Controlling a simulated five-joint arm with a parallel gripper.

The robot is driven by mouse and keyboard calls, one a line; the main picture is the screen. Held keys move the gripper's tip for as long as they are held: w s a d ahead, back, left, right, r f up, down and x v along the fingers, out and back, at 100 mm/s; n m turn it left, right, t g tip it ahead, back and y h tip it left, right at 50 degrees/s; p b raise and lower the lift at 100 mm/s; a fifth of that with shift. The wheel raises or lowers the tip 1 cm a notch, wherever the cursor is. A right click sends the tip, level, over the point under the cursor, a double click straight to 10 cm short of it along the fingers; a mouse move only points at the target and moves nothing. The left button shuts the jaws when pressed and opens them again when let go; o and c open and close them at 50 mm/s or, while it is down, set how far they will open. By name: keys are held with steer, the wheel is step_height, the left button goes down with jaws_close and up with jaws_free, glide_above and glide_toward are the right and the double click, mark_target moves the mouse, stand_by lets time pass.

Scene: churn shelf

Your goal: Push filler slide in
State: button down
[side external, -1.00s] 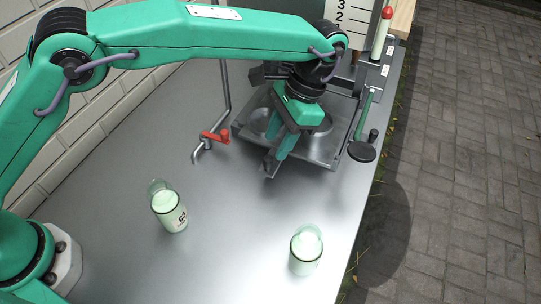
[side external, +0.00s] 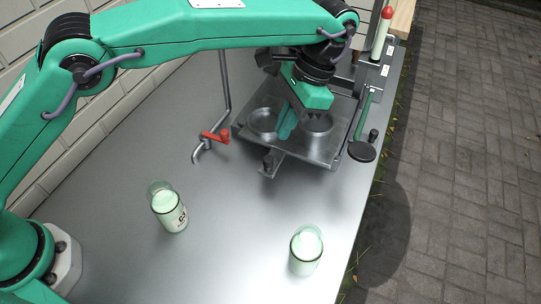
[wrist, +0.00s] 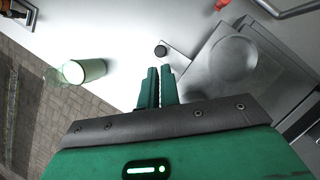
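The filler slide (side external: 290,146) is a grey metal plate with two round recesses, and a front tab carries a dark knob (side external: 268,162). In the wrist view the knob (wrist: 161,51) stands beyond my fingertips, apart from them. My gripper (side external: 285,133) is over the slide, between the two recesses and behind the knob. In the wrist view my gripper's fingers (wrist: 159,72) are close together with only a thin gap and nothing between them. I cannot tell whether the fingertips touch the plate. One recess (wrist: 233,66) shows at the right of the wrist view.
Two glasses with pale green contents stand on the metal table, one left (side external: 169,210) and one near the front edge (side external: 306,250). A bent rod with a red handle (side external: 215,136) is left of the slide. A lever with a black disc (side external: 362,151) is right. The front table is mostly clear.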

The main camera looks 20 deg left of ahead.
steer(key=s+a+r+m, duration=0.1)
steer(key=s+m, duration=0.1)
steer(key=m, duration=1.4)
steer(key=s+a+r+m, duration=0.1)
steer(key=s+a+m, duration=0.1)
steer(key=m, duration=1.4)
steer(key=shift+s+a+r+t, duration=0.2)
steer(key=shift+s+r+t, duration=0.1)
steer(key=shift+s, duration=0.2)
step_height(320, 180, down, 10)
steer(key=shift+w+d+r, duration=0.15)
steer(key=shift+w+r, duration=0.1)
steer(key=shift+w, duration=0.1)
